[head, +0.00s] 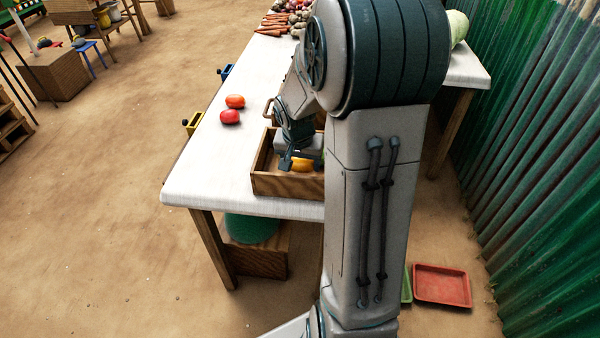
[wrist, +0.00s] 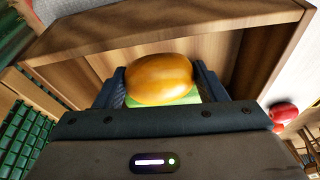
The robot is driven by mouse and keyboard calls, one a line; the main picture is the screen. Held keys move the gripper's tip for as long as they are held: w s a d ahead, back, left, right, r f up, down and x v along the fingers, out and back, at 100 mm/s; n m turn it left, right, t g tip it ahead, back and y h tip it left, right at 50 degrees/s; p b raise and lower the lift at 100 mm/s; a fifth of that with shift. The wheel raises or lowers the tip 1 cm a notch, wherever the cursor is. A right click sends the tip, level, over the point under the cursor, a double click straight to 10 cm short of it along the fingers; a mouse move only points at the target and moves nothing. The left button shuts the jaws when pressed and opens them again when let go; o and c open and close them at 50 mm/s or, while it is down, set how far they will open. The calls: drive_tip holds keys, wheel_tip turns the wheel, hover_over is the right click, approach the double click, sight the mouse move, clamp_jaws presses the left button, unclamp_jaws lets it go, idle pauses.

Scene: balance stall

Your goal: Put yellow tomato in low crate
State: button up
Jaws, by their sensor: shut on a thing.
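The yellow tomato (head: 302,165) is an orange-yellow round fruit. In the wrist view the tomato (wrist: 160,78) sits between both fingers of my gripper (wrist: 160,92), which is shut on it. A low-walled wooden crate (head: 288,186) stands at the near end of the white table. My gripper (head: 301,163) is down within the outline of this crate, behind its near wall. In the wrist view a wooden crate wall (wrist: 90,35) rises just beyond the tomato. A light green patch (wrist: 190,97) shows beneath the tomato; I cannot tell what it is. Whether the tomato touches the crate floor is hidden.
An orange-red tomato (head: 235,101) and a red tomato (head: 229,117) lie on the white table (head: 195,170) left of the crate. Piled vegetables (head: 280,22) are at the far end. A red tray (head: 442,285) is on the ground. A green corrugated wall (head: 540,120) stands right.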

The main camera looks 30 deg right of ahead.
drive_tip(key=shift+f+b, duration=0.4)
drive_tip(key=shift+f, duration=1.85)
drive_tip(key=shift+f, duration=0.2)
drive_tip(key=o, duration=1)
drive_tip(key=shift+r, duration=0.1)
drive_tip(key=p+v, duration=0.2)
drive_tip(key=v, duration=1)
drive_tip(key=s+a+r+n, duration=0.1)
drive_tip(key=s+a+n, duration=0.1)
drive_tip(key=s+a, duration=0.2)
drive_tip(key=s+a+r+n+y, duration=0.1)
drive_tip(key=s+a+n, duration=0.2)
drive_tip(key=s, duration=0.3)
drive_tip(key=s+a+r+n+y, duration=0.1)
drive_tip(key=s+a+n, duration=0.2)
drive_tip(key=s, duration=0.3)
drive_tip(key=shift+a+r, duration=0.2)
drive_tip(key=shift+a, duration=0.25)
drive_tip(key=shift+a+r, duration=0.2)
drive_tip(key=shift+a, duration=0.25)
